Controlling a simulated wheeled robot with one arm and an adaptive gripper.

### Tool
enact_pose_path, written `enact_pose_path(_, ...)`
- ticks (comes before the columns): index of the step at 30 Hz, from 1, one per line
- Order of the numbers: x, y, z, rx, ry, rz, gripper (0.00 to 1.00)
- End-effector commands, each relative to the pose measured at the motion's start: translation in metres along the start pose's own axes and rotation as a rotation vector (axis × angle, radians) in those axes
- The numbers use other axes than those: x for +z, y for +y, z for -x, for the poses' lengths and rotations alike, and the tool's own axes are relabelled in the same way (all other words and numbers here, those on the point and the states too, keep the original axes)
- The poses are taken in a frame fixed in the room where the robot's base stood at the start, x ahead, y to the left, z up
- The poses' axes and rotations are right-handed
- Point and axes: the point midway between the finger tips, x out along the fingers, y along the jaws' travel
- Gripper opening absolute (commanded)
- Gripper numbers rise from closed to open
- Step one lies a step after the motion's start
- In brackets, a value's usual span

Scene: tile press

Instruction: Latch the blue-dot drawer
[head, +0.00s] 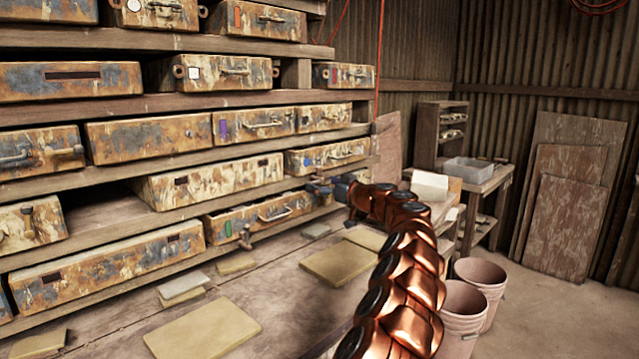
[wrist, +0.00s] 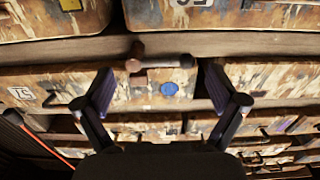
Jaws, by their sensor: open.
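The blue dot (wrist: 169,89) shows in the wrist view on a rusty drawer front (wrist: 146,84), between my gripper's fingers. A turn latch (wrist: 158,64) with a rusty knob and a grey bar lies roughly crosswise at the drawer's edge, close to the dot. My gripper (wrist: 160,85) is open, with a finger on each side of the dot and latch; I see nothing held. In the head view my gripper (head: 328,187) is at the right end of the lower shelves.
Rusty drawers fill the shelves (head: 170,101) on the left; one with a green mark (head: 260,215) is beside my gripper. Tiles (head: 203,328) lie on the bench (head: 110,322). Buckets (head: 480,277) stand on the floor at right. A red cord (head: 380,60) hangs near the shelf end.

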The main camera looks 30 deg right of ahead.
Motion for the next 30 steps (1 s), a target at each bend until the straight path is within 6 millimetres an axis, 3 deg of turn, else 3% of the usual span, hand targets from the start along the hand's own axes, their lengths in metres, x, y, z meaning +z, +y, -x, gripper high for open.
enact_pose_path(18,0.0015,0.0,-0.012,0.0,-0.001,-0.001,0.94)
enact_pose_path(30,0.0015,0.0003,-0.0119,0.001,-0.001,-0.001,0.53)
